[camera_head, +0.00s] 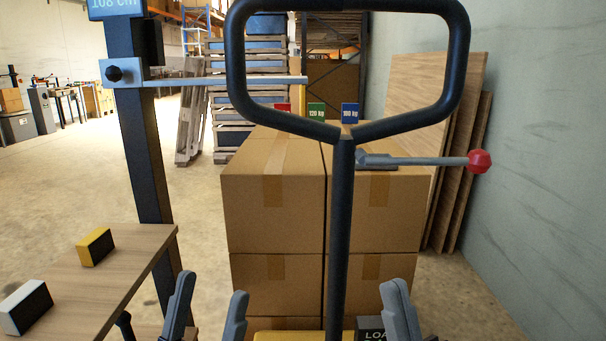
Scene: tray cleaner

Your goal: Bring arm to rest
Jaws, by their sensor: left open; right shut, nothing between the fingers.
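My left gripper (208,305) is at the bottom edge, left of the middle. Its two grey fingers stand upright and well apart, with nothing between them. My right gripper (399,308) is at the bottom edge, right of the middle. Its grey fingers are together and hold nothing. Both grippers are in front of the stacked cardboard boxes, one on each side of the dark handle post. The lower parts of both are cut off by the picture's edge.
A dark loop handle (343,132) rises in front of cardboard boxes (262,205). A lever with a red knob (480,161) sticks out right. A dark post (140,150) with a rod stands left. A wooden table (128,258) holds a yellow block (94,247) and a white block (24,308).

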